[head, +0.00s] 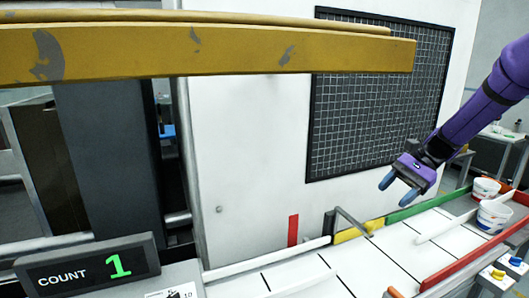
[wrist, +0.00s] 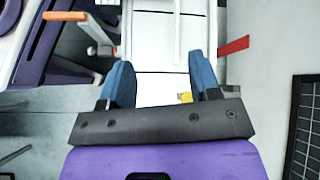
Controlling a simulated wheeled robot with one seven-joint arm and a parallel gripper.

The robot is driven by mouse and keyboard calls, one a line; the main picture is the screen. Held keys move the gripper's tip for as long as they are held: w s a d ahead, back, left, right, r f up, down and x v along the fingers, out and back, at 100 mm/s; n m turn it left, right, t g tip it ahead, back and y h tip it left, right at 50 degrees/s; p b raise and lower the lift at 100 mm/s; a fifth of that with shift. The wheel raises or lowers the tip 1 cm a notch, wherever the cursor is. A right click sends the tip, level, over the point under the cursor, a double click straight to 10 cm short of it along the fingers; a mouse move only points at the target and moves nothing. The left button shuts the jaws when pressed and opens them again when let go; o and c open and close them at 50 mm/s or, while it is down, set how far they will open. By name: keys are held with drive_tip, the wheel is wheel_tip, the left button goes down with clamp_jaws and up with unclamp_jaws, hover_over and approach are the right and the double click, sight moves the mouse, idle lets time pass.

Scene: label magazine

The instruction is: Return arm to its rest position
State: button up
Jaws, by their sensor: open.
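My purple arm enters from the right in the head view. My gripper (head: 398,189) hangs above the white conveyor, in front of the dark grid panel. Its two blue fingers are apart with nothing between them. In the wrist view my gripper (wrist: 158,85) is also open and empty, with the white conveyor surface (wrist: 155,55) below it.
White tubs (head: 493,215) stand at the conveyor's right end, between red and green rails. A yellow beam (head: 200,50) spans the upper left. A counter display (head: 88,268) reads 1. A bent metal rod (head: 352,220) stands by the yellow rail section. Colored buttons (head: 508,268) sit at lower right.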

drive_tip(key=s+a+r+n+t+h, duration=0.1)
drive_tip(key=s+a+r+n+h, duration=0.15)
drive_tip(key=s+r, duration=0.3)
drive_tip(key=s+a+r+n+t+h, duration=0.1)
drive_tip(key=s+r+n+h, duration=0.2)
drive_tip(key=s, duration=0.4)
drive_tip(key=s+r+n+t+h, duration=0.2)
drive_tip(key=s+t, duration=0.1)
drive_tip(key=s, duration=0.5)
drive_tip(key=s+r+n+t+h, duration=0.2)
drive_tip(key=s+n+t, duration=0.1)
drive_tip(key=s, duration=0.4)
drive_tip(key=shift+s+d, duration=0.35)
drive_tip(key=shift+d, duration=0.05)
drive_tip(key=shift+c, duration=0.5)
